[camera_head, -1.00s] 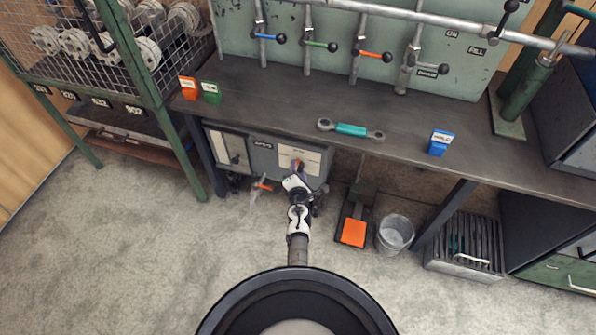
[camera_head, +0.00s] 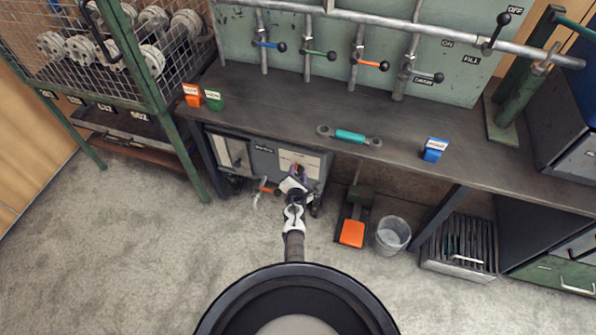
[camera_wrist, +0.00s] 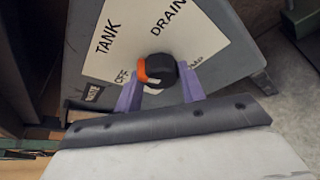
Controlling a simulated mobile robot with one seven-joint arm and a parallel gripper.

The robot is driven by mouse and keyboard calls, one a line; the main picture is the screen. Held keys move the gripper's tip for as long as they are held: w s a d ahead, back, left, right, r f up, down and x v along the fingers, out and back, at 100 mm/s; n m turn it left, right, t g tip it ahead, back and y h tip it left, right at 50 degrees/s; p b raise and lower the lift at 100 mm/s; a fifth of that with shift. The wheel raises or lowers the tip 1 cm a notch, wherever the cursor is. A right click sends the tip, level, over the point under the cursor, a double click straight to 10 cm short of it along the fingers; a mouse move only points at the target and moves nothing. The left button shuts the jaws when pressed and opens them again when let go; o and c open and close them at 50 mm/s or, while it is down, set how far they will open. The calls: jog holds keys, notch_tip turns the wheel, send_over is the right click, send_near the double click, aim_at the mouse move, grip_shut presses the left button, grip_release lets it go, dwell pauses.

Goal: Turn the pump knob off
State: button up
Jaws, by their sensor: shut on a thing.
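The pump knob (camera_wrist: 157,71) is black with an orange pointer mark, set on a white label plate (camera_wrist: 180,35) that reads TANK, DRAIN and OFF. In the wrist view the orange mark is on the knob's left side, just above the OFF lettering. My gripper (camera_wrist: 160,82) has purple fingers on either side of the knob and is shut on it. In the head view my gripper (camera_head: 298,173) reaches the front of the grey pump box (camera_head: 264,158) under the bench and hides the knob. The label plate there (camera_head: 302,158) shows above it.
The workbench (camera_head: 290,105) overhangs the box. An orange-handled valve (camera_head: 266,188) is left of my gripper. An orange pedal (camera_head: 352,232) and a bucket (camera_head: 392,235) stand to the right. The floor in front is clear.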

jog(key=shift+a+r+n+h+p, duration=0.15)
jog(key=shift+r+n+h+p, duration=0.3)
jog(key=shift+p, duration=0.7)
jog(key=shift+w+a+n+g+h+p, duration=0.1)
jog(key=shift+n+g+h+p, duration=0.4)
jog(key=shift+n+p, duration=0.6)
jog(key=shift+a+f+n+g+h+p, duration=0.1)
jog(key=shift+f+n+g+h+p, duration=0.1)
jog(key=shift+n+h+p, duration=0.45)
jog(key=shift+a+f+n+g+h+p, duration=0.1)
jog(key=shift+n+g+h+p, duration=0.2)
jog(key=shift+n, duration=0.6)
jog(key=o, duration=1)
jog(key=p+v, duration=0.4)
jog(key=v, duration=0.9)
jog(key=shift+s+a+r, duration=0.1)
jog(key=shift+s+a, duration=0.1)
jog(key=shift+s, duration=0.15)
